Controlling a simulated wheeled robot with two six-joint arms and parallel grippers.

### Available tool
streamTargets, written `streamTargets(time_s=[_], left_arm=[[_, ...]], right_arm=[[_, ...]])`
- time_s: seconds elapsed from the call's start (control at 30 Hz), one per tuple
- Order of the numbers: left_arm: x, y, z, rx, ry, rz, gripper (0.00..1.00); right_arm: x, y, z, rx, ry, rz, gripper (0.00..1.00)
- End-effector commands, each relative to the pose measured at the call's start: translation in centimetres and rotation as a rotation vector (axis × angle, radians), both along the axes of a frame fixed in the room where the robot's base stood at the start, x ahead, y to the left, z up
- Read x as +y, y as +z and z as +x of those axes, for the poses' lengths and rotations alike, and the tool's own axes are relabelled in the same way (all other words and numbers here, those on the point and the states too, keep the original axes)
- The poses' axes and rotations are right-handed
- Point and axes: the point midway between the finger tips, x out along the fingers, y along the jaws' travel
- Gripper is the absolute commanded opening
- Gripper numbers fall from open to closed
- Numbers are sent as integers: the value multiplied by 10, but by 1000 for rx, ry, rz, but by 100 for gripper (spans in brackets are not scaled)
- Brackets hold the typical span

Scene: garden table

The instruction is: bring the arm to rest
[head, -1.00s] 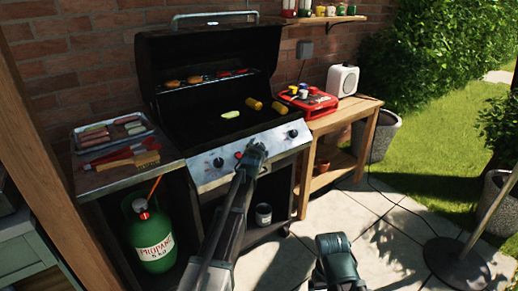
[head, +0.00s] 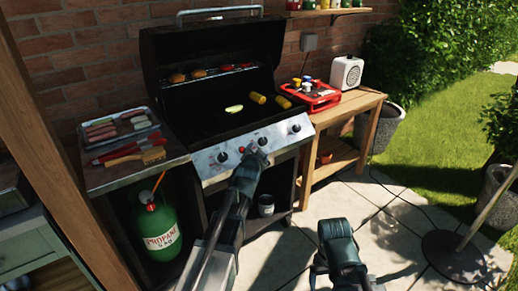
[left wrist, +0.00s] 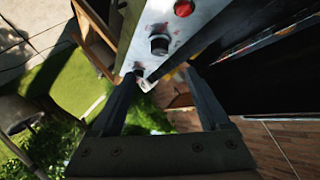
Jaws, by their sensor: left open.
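My left gripper (head: 254,156) is in front of the grill's control panel (head: 213,165), near the red knob (head: 241,149). In the left wrist view my left gripper (left wrist: 160,76) has its two fingers apart with nothing held between them. The panel (left wrist: 185,25) with a black knob (left wrist: 160,44) shows beyond the fingertips; I cannot tell whether they touch it. A part of my right arm (head: 340,240) shows at the bottom centre; its gripper fingers are not visible.
The open grill (head: 205,60) holds food. A propane tank (head: 157,228) stands below the side shelf (head: 110,180). A wooden side table (head: 370,103) carries a red tray (head: 318,103) and a white radio (head: 346,72). Bare paving (head: 300,250) lies in front.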

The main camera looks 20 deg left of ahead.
Motion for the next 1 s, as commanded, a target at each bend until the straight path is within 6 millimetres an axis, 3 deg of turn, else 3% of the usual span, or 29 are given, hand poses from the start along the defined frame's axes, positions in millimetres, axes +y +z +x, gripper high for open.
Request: streamTargets(time_s=[0.47, 0.67, 1.0], left_arm=[[2, -4, 10, 0, 0, 0, 79], [5, -12, 34, 0, 0, 0, 79], [14, -32, 93, 0, 0, -1, 79]], right_arm=[[0, -4, 0, 0, 0, 0, 91], [0, -12, 0, 0, 0, 0, 91], [0, -32, 0, 0, 0, 0, 91]])
